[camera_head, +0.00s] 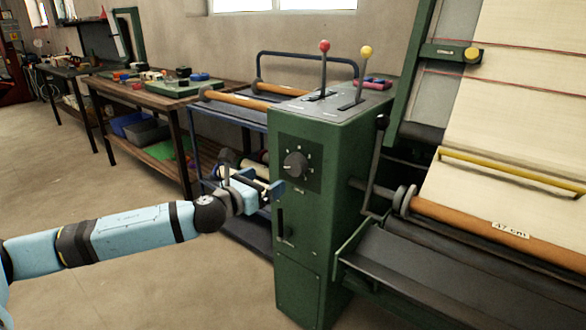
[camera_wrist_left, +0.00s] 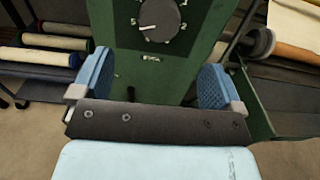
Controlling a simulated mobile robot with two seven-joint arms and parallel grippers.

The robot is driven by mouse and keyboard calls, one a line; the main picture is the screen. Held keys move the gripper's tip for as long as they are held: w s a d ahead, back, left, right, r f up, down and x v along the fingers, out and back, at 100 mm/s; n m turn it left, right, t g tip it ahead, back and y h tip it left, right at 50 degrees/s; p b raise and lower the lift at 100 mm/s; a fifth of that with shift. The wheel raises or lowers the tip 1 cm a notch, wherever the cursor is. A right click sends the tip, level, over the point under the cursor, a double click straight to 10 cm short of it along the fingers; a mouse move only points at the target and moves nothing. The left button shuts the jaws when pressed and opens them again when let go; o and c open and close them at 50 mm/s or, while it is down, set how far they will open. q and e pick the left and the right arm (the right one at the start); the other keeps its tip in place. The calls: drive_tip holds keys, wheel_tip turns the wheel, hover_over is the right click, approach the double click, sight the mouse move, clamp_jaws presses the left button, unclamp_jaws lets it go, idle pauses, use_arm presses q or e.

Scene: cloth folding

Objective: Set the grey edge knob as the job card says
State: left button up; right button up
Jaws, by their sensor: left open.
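The grey edge knob (camera_head: 295,165) sits on a dark dial plate (camera_head: 314,155) on the front of the green control box (camera_head: 320,210). Pale marks ring it, too small to read in the head view. In the left wrist view the knob (camera_wrist_left: 160,20) is near the top, cut by the frame edge, with a mark like a 5 at its left. My left gripper (camera_head: 268,188) is open and empty, a little left of and below the knob, apart from it. Its blue fingers (camera_wrist_left: 158,82) stand wide apart in the wrist view. No job card is recognisable. My right gripper is not in view.
A red-knobbed lever (camera_head: 323,48) and a yellow-knobbed lever (camera_head: 365,52) stand on top of the box. A black handle (camera_head: 280,224) is below the dial. A cloth roller (camera_head: 470,218) is at the right, a blue rack of rolls (camera_head: 238,98) behind. The floor at front left is clear.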

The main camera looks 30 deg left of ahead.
sight(292, 164)
use_arm(q)
drive_tip(key=w, duration=0.3)
drive_tip(key=w+b, duration=0.1)
drive_tip(key=w, duration=0.3)
drive_tip(key=w+b, duration=0.1)
drive_tip(key=w, duration=0.2)
drive_tip(key=shift+w+d, duration=0.5)
drive_tip(key=shift+w, duration=0.3)
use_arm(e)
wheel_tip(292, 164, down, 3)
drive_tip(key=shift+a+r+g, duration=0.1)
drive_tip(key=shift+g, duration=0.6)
use_arm(q)
drive_tip(key=c, duration=0.9)
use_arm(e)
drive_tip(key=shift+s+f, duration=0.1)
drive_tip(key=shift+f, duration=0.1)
